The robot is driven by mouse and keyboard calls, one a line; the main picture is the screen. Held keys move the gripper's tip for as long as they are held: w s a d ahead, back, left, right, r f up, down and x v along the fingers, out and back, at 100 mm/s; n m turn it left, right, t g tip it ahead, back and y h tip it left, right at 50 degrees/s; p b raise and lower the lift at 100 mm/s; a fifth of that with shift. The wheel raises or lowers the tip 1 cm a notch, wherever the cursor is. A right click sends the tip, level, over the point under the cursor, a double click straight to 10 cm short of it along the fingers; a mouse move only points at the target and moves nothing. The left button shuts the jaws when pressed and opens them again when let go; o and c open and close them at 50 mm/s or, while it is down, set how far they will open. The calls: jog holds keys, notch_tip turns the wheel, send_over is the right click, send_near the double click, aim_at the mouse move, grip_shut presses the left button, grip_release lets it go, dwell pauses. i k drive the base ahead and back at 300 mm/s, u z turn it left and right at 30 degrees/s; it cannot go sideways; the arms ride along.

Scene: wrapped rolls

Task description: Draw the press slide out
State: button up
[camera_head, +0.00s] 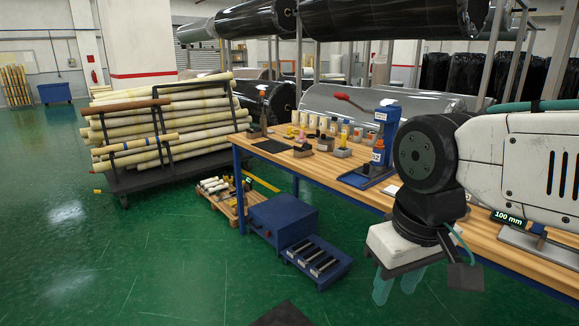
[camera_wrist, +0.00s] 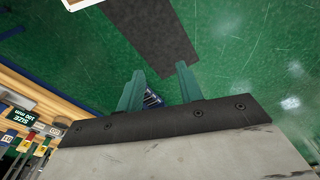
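A blue bench press (camera_head: 386,128) with a red-handled lever (camera_head: 343,97) stands on the wooden workbench (camera_head: 330,168). An orange-topped item (camera_head: 378,152) is at its base. A separate slide cannot be made out clearly; my arm covers the bench to the right of the press. My gripper (camera_head: 397,287) hangs in front of the bench edge, pointing down, apart from the press. Its two teal fingers are spread with nothing held. In the wrist view my gripper (camera_wrist: 160,85) also shows a gap between the fingers, with the floor beyond. The press is not identifiable there.
A blue box (camera_head: 283,219) and slotted blue tray (camera_head: 318,261) stand on the floor left of my gripper. Small bottles and tools line the bench. A rack of wrapped rolls (camera_head: 165,130) stands at left. A dark mat (camera_wrist: 155,35) lies on the open green floor.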

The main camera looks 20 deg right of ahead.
aim_at(374, 166)
jog(key=z, duration=0.3)
jog(key=i, duration=1.6)
jog(key=z, duration=0.25)
